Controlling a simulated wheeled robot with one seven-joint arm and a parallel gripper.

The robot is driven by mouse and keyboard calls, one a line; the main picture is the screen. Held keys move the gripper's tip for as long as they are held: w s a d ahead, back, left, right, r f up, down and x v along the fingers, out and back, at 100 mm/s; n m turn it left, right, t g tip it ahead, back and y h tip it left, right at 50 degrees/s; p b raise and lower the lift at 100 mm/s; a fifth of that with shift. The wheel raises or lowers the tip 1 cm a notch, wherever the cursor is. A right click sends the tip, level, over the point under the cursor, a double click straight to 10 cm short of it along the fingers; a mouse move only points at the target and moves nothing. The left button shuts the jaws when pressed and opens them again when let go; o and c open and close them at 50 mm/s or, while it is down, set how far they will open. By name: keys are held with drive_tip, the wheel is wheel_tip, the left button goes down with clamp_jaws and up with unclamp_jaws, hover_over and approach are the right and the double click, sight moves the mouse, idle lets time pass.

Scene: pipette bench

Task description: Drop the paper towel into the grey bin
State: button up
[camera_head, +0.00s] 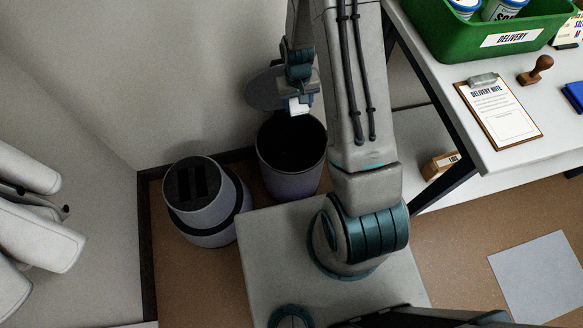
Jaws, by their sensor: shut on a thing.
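My gripper (300,98) is shut on a small white piece, the paper towel (298,106), which shows at its tips. Fingers and arm hide part of the towel. In the picture the gripper is at the back rim of an open grey bin (290,183), with the towel by its dark mouth. How high the towel is above the rim I cannot tell. A round grey lid (265,92) stands raised behind this bin. A second grey container (206,215) with a dark slotted top stands to its left.
A white table (520,152) at the right holds a green delivery crate (490,42), a clipboard (498,112), a wooden stamp (536,70) and a blue item (574,95). A small brown box (440,165) sits below. Walls close off the back and left.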

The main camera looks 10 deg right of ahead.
drive_tip(key=f+b, duration=0.2)
drive_tip(key=b, duration=0.2)
drive_tip(key=f+b, duration=0.2)
drive_tip(key=b, duration=0.2)
drive_tip(key=f+b, duration=0.3)
drive_tip(key=shift+w+a+f+b, duration=0.15)
drive_tip(key=shift+w+b, duration=0.1)
drive_tip(key=shift+b, duration=0.15)
drive_tip(key=f+b, duration=0.1)
drive_tip(key=b, duration=0.2)
drive_tip(key=shift+a+f+b, duration=0.1)
drive_tip(key=shift+f+b, duration=0.05)
drive_tip(key=shift+b, duration=0.25)
wheel_tip(320, 180, down, 6)
drive_tip(key=b, duration=0.4)
drive_tip(key=shift+b, duration=0.35)
drive_tip(key=o, duration=1.2)
drive_tip(key=shift+r, duration=0.2)
wheel_tip(320, 180, up, 14)
drive_tip(key=p, duration=0.5)
drive_tip(key=shift+f+p, duration=0.15)
drive_tip(key=shift+p, duration=0.2)
